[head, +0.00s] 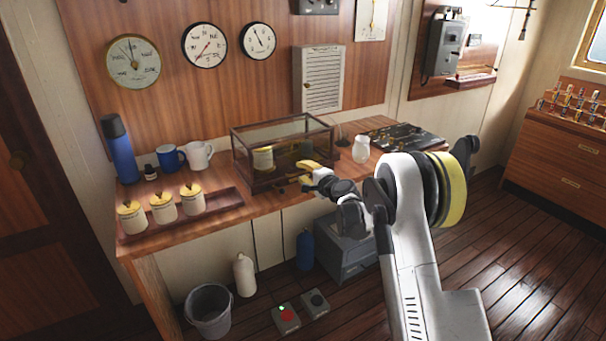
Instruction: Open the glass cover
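The glass cover (290,130) is a clear box with a dark wooden frame. It sits shut on a dark wooden base (262,183) on the desk. Through the glass I see a cream jar with a yellow band (263,158) and other small things that I cannot make out. My gripper (296,180) is at the front right of the case, close to its lower front edge. I cannot tell whether it touches the case. The fingers are small and partly hidden, so their opening is unclear.
On the desk to the left are a wooden tray (222,200) with three yellow-lidded jars, a blue flask (120,150), a blue mug (170,158) and a white mug (199,155). To the right are a white jug (361,149) and a dark panel (405,138).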

